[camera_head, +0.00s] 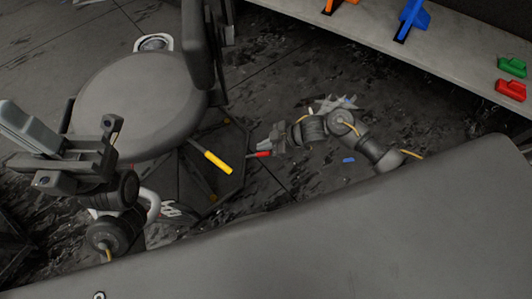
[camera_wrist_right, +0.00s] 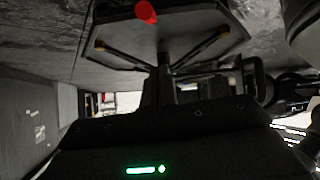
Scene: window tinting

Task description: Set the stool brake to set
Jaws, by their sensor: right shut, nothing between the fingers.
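The stool has a round grey seat (camera_head: 140,105) at the left of the head view, above a dark angular base plate (camera_head: 230,163). A short red-tipped lever (camera_head: 263,154) sticks out at the plate's right edge and looks like the brake. In the right wrist view a red tip (camera_wrist_right: 146,12) shows at the top, against the dark plate (camera_wrist_right: 200,14). My right gripper (camera_head: 272,145) is shut and empty, right beside the red tip; contact cannot be told. My left gripper (camera_head: 40,140) is in front of the seat's left side, apart from the lever; its jaw opening is unclear.
A yellow-handled tool (camera_head: 211,157) lies over the base plate. A grey bench (camera_head: 445,60) at the upper right carries orange, blue, green and red items. A large dark panel (camera_head: 350,235) fills the lower right, close to my right arm. A small blue piece (camera_head: 348,160) lies on the floor.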

